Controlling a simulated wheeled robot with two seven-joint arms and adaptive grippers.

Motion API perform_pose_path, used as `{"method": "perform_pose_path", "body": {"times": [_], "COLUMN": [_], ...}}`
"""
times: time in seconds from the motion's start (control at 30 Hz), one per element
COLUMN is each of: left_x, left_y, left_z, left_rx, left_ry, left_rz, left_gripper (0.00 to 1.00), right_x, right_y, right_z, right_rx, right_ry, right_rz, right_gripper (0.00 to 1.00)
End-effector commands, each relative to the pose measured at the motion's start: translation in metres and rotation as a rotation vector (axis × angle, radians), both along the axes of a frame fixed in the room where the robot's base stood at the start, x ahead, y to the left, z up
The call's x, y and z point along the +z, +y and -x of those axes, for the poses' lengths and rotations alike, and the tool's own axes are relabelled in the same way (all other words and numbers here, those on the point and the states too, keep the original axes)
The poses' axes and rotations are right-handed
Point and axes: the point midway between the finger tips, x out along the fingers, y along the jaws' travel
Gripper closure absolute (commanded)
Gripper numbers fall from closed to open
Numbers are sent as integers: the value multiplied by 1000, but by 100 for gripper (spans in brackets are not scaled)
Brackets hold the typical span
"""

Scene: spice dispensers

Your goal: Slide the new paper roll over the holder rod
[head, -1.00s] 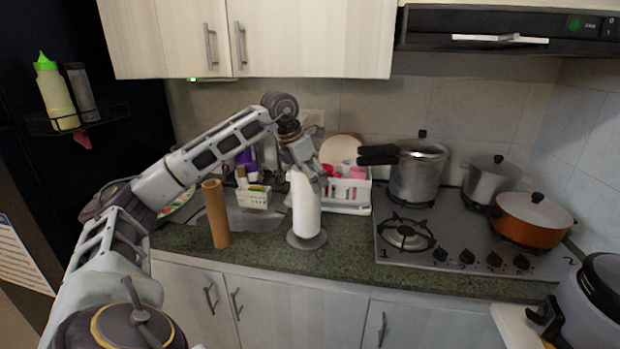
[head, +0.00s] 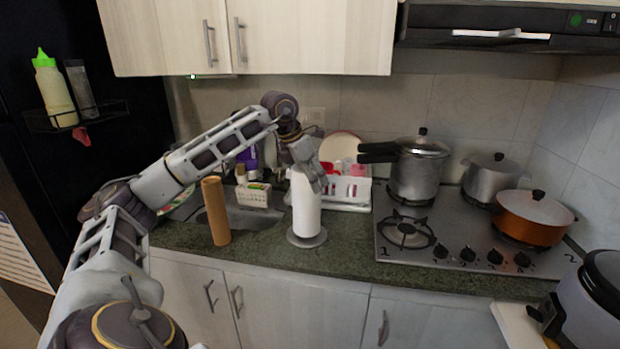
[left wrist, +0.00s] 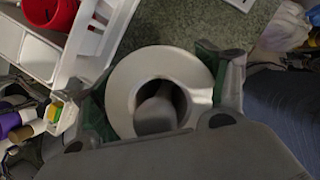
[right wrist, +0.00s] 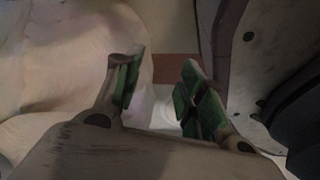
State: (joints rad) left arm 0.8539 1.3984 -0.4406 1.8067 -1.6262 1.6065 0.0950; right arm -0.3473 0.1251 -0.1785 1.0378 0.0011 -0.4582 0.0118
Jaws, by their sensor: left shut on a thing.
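The white paper roll (head: 306,207) stands upright at the counter's front, on or just above the round grey holder base (head: 307,238). My left gripper (head: 310,178) is shut on the roll's upper part from above. In the left wrist view the roll's top ring (left wrist: 130,85) lies between the green-padded fingers, and the grey holder rod (left wrist: 158,112) shows inside its hole, so the roll is around the rod. A brown cardboard tube (head: 216,212) stands upright to the left. My right gripper (right wrist: 162,70) is open and empty in its wrist view; it is outside the head view.
Behind the roll is a white dish rack (head: 347,190) with red items. A sink (head: 250,216) with a small white basket (head: 253,195) lies to the left rear. The gas stove (head: 440,240) with several pots is to the right. Little counter is free between.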

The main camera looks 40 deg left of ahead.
Motion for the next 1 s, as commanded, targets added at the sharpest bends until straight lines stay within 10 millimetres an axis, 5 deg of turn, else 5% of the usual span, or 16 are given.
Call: {"method": "perform_pose_path", "body": {"times": [0.93,0.97,1.0], "left_x": [-9,-9,-9], "left_y": [0,0,0], "left_z": [0,0,0], "left_rx": [0,0,0], "left_ry": [2,3,3], "left_rz": [0,0,0], "left_gripper": [66,24,19], "right_x": [4,5,5], "right_y": [7,8,8], "right_z": [-11,-12,-13], "right_rx": [-2,-2,-2], "right_ry": [-7,-8,-10], "right_rz": [-7,-7,-8], "right_gripper": [60,60,60]}}
